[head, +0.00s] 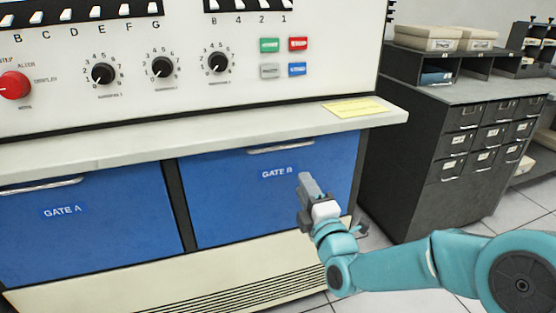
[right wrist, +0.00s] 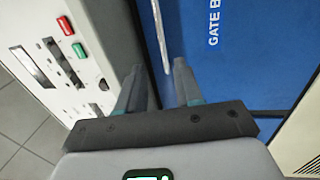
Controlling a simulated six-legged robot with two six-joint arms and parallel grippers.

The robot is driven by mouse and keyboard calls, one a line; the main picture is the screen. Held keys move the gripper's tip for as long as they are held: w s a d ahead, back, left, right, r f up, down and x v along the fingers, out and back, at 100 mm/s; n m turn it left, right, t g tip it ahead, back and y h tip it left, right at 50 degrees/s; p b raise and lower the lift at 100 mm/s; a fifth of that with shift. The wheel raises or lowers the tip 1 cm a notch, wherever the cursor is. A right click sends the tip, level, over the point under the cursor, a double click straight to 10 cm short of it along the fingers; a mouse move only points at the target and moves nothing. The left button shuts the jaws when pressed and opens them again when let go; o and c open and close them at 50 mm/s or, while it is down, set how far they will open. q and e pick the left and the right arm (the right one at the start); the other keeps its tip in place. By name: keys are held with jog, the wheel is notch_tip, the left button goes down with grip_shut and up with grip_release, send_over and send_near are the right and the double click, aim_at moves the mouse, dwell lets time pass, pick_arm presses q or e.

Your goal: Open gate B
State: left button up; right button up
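Gate B (head: 262,205) is a blue panel with a white "GATE B" label, in the lower console front. It looks flush with the front, so it appears shut. Its pale bar handle (head: 281,147) runs along the top edge, under the ledge. My right gripper (head: 308,186) is in front of the gate's right half, below and right of the handle. In the right wrist view the handle (right wrist: 159,35) lies beyond the fingertips, roughly in line with the gap between them. The two fingers are apart with nothing between them. My left gripper is in neither view.
A cream ledge (head: 215,138) juts out above the gate, with a yellow card (head: 355,108) on it. Gate A (head: 85,225) is left of gate B. A dark drawer cabinet (head: 450,150) stands to the right. Tiled floor (head: 390,285) shows in front.

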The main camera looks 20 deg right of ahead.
aim_at(283, 148)
jog(key=w+r, duration=0.1)
jog(key=w, duration=0.9)
jog(key=w+r, duration=0.1)
jog(key=w, duration=0.4)
jog(key=shift+w+a+r, duration=0.25)
jog(key=shift+a+r, duration=0.1)
grip_shut()
